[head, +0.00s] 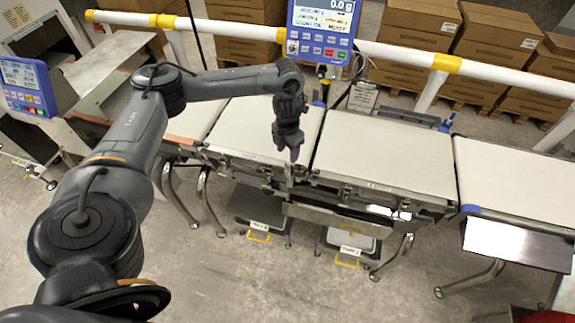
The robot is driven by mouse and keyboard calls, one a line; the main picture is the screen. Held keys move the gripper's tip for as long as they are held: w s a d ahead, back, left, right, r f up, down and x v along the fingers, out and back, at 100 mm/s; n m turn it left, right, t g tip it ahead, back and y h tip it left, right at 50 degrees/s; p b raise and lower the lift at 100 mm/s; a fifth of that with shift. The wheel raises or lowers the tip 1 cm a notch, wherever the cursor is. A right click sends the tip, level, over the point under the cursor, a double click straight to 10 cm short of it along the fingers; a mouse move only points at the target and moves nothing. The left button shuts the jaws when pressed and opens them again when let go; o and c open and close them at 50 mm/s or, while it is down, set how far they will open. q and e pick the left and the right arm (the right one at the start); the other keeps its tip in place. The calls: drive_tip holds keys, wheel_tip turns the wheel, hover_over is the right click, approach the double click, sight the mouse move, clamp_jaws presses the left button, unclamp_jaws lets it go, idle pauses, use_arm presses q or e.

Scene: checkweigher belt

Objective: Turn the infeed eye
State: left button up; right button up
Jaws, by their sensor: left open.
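My left arm reaches in from the left, and its gripper (292,152) points down at the near edge of the belts. It is open and sits over the seam between two cream belt sections, the left one (252,128) and the middle one (382,152). Small dark brackets and fittings (300,173) lie just below the fingertips. I cannot clearly make out the infeed eye among them; the gripper may hide part of it. Whether the fingers touch anything there is too small to tell. My right gripper is not in view.
A blue weighing display (322,30) stands behind the belts, in front of a white and yellow rail (400,54). A second blue panel (30,88) is at the left. Cardboard boxes (415,35) line the back. Low trays (352,240) sit under the belts. Floor is clear in front.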

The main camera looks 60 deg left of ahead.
sight(288, 165)
use_arm(q)
wheel_tip(288, 165, down, 9)
idle(0.4)
clamp_jaws()
